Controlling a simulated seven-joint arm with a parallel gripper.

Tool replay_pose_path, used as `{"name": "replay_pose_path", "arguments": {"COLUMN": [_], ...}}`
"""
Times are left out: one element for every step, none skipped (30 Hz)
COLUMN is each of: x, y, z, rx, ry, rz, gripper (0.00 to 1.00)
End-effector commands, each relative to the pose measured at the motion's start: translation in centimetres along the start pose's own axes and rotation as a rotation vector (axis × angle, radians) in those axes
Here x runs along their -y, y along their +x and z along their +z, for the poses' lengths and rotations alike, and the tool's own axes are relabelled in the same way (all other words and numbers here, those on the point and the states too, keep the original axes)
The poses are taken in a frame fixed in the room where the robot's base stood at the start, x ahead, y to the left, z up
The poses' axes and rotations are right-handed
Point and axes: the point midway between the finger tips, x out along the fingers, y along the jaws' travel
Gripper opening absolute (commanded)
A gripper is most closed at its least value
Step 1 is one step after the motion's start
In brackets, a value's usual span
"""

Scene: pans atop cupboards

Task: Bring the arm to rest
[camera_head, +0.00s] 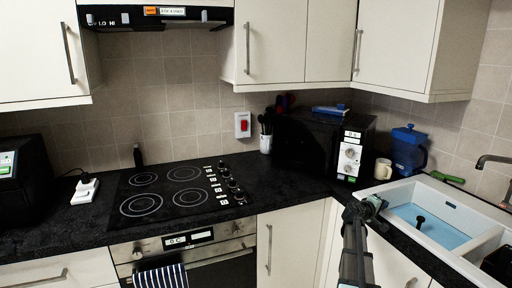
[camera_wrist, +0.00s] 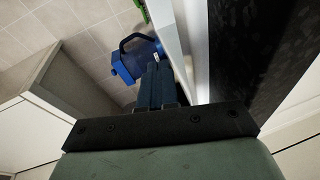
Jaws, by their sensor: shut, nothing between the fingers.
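My gripper (camera_wrist: 158,85) shows in the wrist view with its dark fingers together and nothing between them. In the head view my arm (camera_head: 356,245) rises from the bottom edge, right of centre, in front of the corner worktop and left of the sink (camera_head: 400,190). The fingertips are hard to make out in that view. In the wrist view the fingers point towards a blue jug (camera_wrist: 130,62), which lies beyond them; the gripper holds nothing.
A black microwave (camera_head: 322,143), a cream mug (camera_head: 383,169) and the blue jug (camera_head: 408,150) stand at the back. A black hob (camera_head: 175,190) is set in the dark worktop to the left. Wall cupboards (camera_head: 290,45) hang above. Open space lies before the oven.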

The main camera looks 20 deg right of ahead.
Motion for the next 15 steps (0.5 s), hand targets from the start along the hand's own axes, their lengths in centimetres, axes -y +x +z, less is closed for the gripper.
{"name": "replay_pose_path", "arguments": {"x": [0.9, 1.4, 2.0, 2.5, 2.9, 3.5, 3.9, 4.3, 4.9, 5.3, 6.1, 8.0, 9.3, 10.5, 12.3], "y": [-1.4, -2.0, -2.9, -3.5, -4.1, -4.9, -5.6, -6.2, -7.1, -7.7, -8.3, -8.7, -9.1, -9.5, -10.2], "z": [-1.6, -2.4, -3.3, -4.0, -4.7, -5.6, -6.2, -6.8, -7.7, -8.3, -8.5, -8.1, -7.9, -7.7, -7.5], "rx": [-0.018, -0.026, -0.035, -0.043, -0.050, -0.060, -0.067, -0.073, -0.083, -0.089, -0.092, -0.085, -0.081, -0.077, -0.072], "ry": [0.000, 0.000, 0.000, 0.001, 0.001, 0.002, 0.001, 0.001, 0.001, 0.001, 0.001, 0.003, 0.004, 0.005, 0.007], "rz": [-0.012, -0.019, -0.028, -0.035, -0.041, -0.049, -0.055, -0.061, -0.069, -0.075, -0.088, -0.117, -0.139, -0.158, -0.187], "gripper": [0.00, 0.00, 0.00, 0.00, 0.00, 0.00, 0.00, 0.00, 0.00, 0.00, 0.00, 0.00, 0.00, 0.00, 0.00]}}
